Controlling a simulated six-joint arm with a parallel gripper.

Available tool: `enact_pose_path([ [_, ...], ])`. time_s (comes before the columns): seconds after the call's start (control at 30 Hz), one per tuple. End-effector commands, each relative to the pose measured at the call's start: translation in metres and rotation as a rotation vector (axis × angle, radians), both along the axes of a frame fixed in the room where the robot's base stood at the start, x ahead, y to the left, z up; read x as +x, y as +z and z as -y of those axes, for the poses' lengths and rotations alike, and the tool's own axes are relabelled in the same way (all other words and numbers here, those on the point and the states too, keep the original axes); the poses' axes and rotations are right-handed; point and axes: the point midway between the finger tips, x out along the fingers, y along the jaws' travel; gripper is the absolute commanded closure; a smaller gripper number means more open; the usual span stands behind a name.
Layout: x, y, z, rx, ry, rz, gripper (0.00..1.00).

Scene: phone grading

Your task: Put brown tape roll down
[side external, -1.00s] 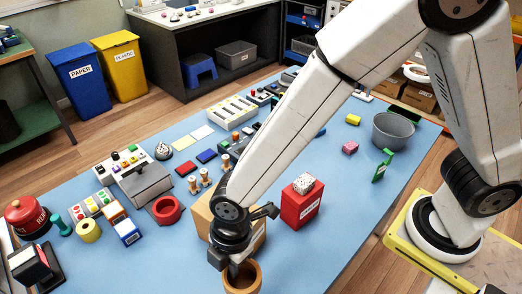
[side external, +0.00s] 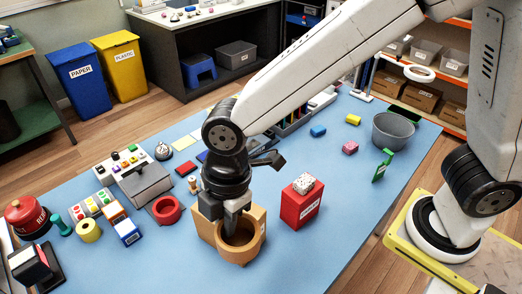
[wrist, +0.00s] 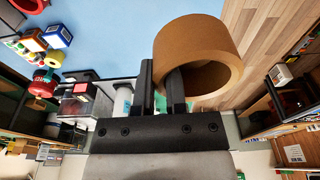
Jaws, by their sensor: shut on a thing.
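The brown tape roll (side external: 240,259) hangs from my gripper (side external: 232,222), in front of a cardboard box in the side view. My gripper points down and is shut on the roll's wall. In the wrist view the roll (wrist: 196,32) is tilted, with its open hole facing the lower right. There one finger of my gripper (wrist: 161,78) is outside the wall and the other is within the ring. The side view does not show clearly whether the roll touches the blue table mat (side external: 295,255).
A cardboard box (side external: 258,214) stands close behind the roll. A red box (side external: 301,208) with a speckled white block on top is to the right. A red tape roll (side external: 165,209) and a grey stand lie left. The mat's front right is clear.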

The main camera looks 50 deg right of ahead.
Motion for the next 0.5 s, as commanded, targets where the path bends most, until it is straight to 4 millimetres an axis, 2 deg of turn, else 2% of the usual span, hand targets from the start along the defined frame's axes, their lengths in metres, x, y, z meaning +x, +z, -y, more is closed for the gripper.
enact_pose_path([
  [0.27, 0.037, 0.0, 0.045, 0.001, -0.164, 0.001, 1.0],
  [0.5, 0.069, 0.0, 0.099, 0.001, -0.34, 0.0, 1.0],
])
